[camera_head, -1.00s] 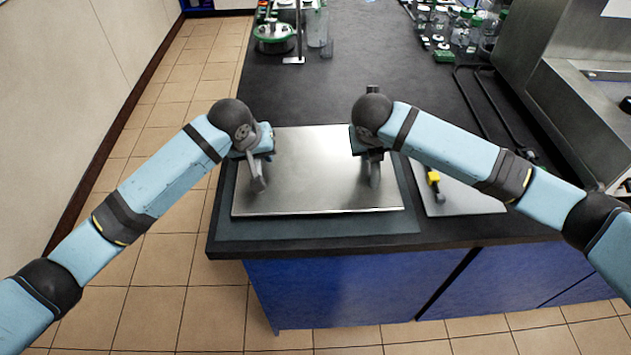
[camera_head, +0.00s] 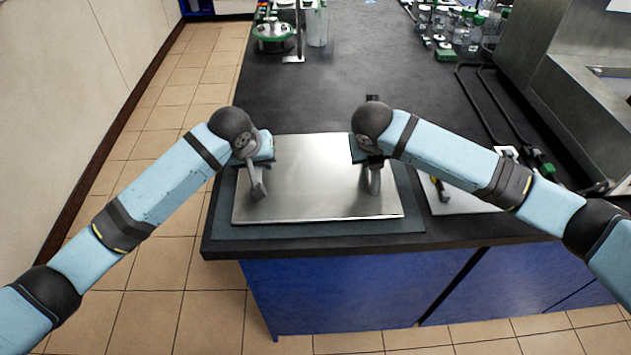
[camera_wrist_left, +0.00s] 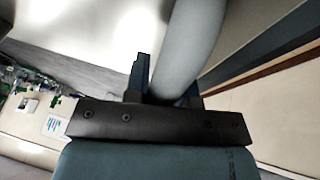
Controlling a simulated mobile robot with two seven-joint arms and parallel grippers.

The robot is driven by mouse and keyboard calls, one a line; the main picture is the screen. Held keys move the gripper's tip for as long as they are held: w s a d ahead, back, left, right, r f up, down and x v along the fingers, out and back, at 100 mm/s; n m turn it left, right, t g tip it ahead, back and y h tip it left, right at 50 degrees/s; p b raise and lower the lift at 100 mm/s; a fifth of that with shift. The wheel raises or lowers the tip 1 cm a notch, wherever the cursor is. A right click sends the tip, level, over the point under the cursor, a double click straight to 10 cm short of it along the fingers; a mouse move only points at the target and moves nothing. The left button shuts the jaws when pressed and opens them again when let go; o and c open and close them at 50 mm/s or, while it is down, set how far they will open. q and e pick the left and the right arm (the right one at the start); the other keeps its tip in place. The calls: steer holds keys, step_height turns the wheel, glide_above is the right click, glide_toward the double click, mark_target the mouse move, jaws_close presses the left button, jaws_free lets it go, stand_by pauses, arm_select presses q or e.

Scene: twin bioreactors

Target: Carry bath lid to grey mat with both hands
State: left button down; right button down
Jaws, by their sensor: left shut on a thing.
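The bath lid (camera_head: 315,185) is a flat silver metal plate with a grey handle near each side. It is level over the dark grey mat (camera_head: 330,230), whose border shows at the front and sides. I cannot tell whether the lid touches the mat. My left gripper (camera_head: 254,165) is shut on the lid's left handle (camera_head: 257,187). The left wrist view shows this handle (camera_wrist_left: 187,50) between the fingers (camera_wrist_left: 165,90). My right gripper (camera_head: 371,156) is at the right handle (camera_head: 374,180); its fingers are mostly hidden by the wrist.
A light plate (camera_head: 465,202) with a yellow and black item (camera_head: 441,189) lies right of the mat, partly under my right arm. Black rails (camera_head: 490,110) and a steel unit (camera_head: 575,110) stand at the right. Green-topped glassware is at the back.

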arm_select(q)
steer(key=shift+w+a+f+b, duration=0.1)
steer(key=shift+a+f+b, duration=0.05)
steer(key=shift+f+b, duration=0.4)
arm_select(e)
steer(key=shift+d+f, duration=0.15)
steer(key=shift+f, duration=0.55)
arm_select(q)
steer(key=c, duration=1)
jaws_free()
arm_select(e)
steer(key=c, duration=1)
jaws_free()
steer(key=shift+r, duration=0.15)
arm_select(q)
steer(key=shift+o, duration=0.2)
arm_select(e)
steer(key=shift+o, duration=0.2)
arm_select(q)
steer(key=shift+r, duration=0.1)
arm_select(e)
steer(key=shift+r, duration=0.15)
arm_select(q)
steer(key=v, duration=1.2)
arm_select(e)
steer(key=v, duration=1.2)
